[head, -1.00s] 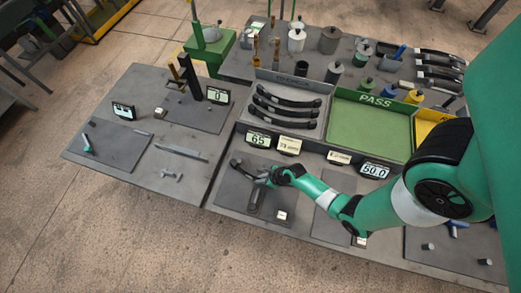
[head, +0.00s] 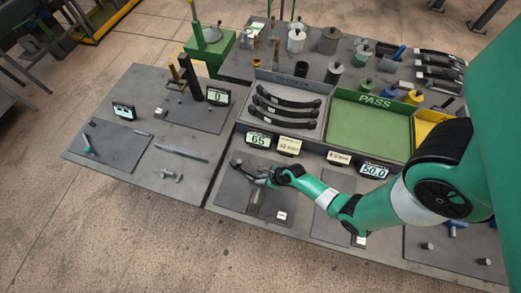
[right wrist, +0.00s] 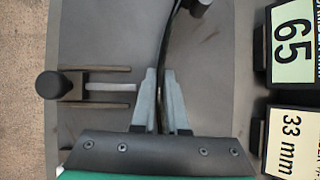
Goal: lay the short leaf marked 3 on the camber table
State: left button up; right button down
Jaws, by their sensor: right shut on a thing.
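My right gripper (head: 272,176) is shut on a dark curved leaf (head: 246,166) over the dark plate (head: 229,188) at the front middle bench. In the right wrist view, the gripper (right wrist: 159,100) has its two grey fingers either side of the leaf (right wrist: 165,48), which runs up to a rolled eye at the top. No number on the leaf can be read. A forked fixture (right wrist: 108,69) with a round black knob lies left of the fingers. I cannot tell for sure whether this station is the camber table, or whether the leaf touches it. My left gripper is out of view.
A display reading 65 (head: 259,140) and a 33 mm sign (head: 289,146) stand behind the plate. Behind them, a grey tray (head: 325,91) holds several dark leaves, beside a green PASS tray (head: 370,127). The left bench (head: 110,172) has a display reading 0 and small tools.

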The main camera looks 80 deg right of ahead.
jog(key=shift+w+d, duration=0.1)
jog(key=shift+d, duration=0.45)
dwell(0.4)
jog(key=shift+f, duration=0.15)
dwell(0.3)
jog(key=c, duration=1)
grip_release()
jog(key=shift+d, duration=0.1)
jog(key=o, duration=0.3)
jog(key=shift+f, duration=0.1)
jog(key=o, duration=0.3)
notch_tip(320, 180, up, 8)
jog(key=p, duration=0.8)
